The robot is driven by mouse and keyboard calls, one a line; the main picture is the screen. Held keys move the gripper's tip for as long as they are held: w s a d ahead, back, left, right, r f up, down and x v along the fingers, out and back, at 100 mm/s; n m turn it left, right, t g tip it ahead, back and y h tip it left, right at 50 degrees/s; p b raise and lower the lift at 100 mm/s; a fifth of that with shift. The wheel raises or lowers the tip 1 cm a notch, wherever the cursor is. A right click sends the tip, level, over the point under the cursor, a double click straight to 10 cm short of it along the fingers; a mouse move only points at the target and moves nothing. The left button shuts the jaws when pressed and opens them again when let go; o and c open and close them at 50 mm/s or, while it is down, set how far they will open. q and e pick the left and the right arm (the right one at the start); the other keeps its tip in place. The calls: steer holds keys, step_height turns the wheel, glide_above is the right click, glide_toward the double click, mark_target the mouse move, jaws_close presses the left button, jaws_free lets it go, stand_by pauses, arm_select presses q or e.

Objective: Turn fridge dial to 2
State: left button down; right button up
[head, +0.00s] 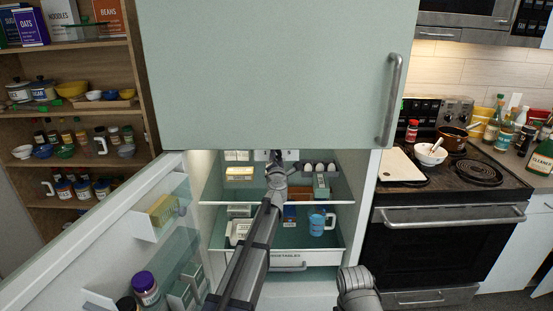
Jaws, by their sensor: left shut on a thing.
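The lower fridge compartment is open, and my left arm reaches into it from the bottom of the head view. I cannot read which number the dial points to. Of my right arm, only a grey link shows at the lower right of the fridge; its fingers are not in view.
The open fridge door (110,235) with stocked door shelves is at left. Eggs (319,167), a blue mug (318,224) and boxes stand on the fridge shelves, close to my left arm. The shut upper door (270,70) hangs above. A stove (450,185) is at right.

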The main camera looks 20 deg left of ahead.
arm_select(q)
steer(key=shift+n, duration=0.7)
steer(key=shift+s, duration=0.1)
steer(key=shift+c, duration=2.2)
jaws_free()
steer(key=v, duration=0.7)
steer(key=shift+s, duration=0.35)
steer(key=shift+d, duration=0.15)
